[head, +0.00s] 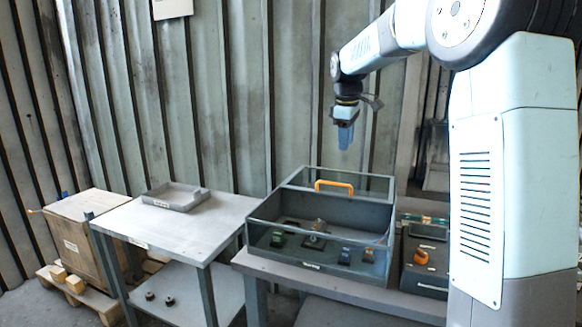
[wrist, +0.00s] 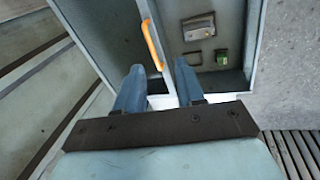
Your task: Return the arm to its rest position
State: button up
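My gripper (head: 345,148) hangs from my arm with its blue fingers pointing down, above the back of the grey blower housing box (head: 262,240). In the wrist view my gripper's two fingers (wrist: 160,68) are apart with nothing held between them. The box's orange handle (head: 334,187) lies below the gripper in the head view, with a clear gap. The handle also shows in the wrist view (wrist: 151,45), beyond the fingertips. My arm is raised and stretched out to the left of its column.
The box has a clear-looking upper frame and holds a green part (head: 278,238), a metal part (head: 316,232) and blue parts (head: 345,255). A dark case (head: 425,280) with an orange knob stands right of it. A side table (head: 225,212) bears a grey tray (head: 175,197). A wooden crate (head: 75,240) stands far left.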

jog(key=s+d+r+m+t, duration=0.2)
jog(key=s+m, duration=0.4)
jog(key=s, duration=1.5)
jog(key=s+f+m, duration=0.3)
jog(key=s+f, duration=0.1)
jog(key=s, duration=0.5)
jog(key=s+f+m+t+y, duration=0.1)
jog(key=s+f, duration=0.3)
jog(key=s, duration=0.5)
jog(key=shift+s+d+f+m, duration=0.2)
jog(key=shift+d+m, duration=0.2)
jog(key=shift+m, duration=0.5)
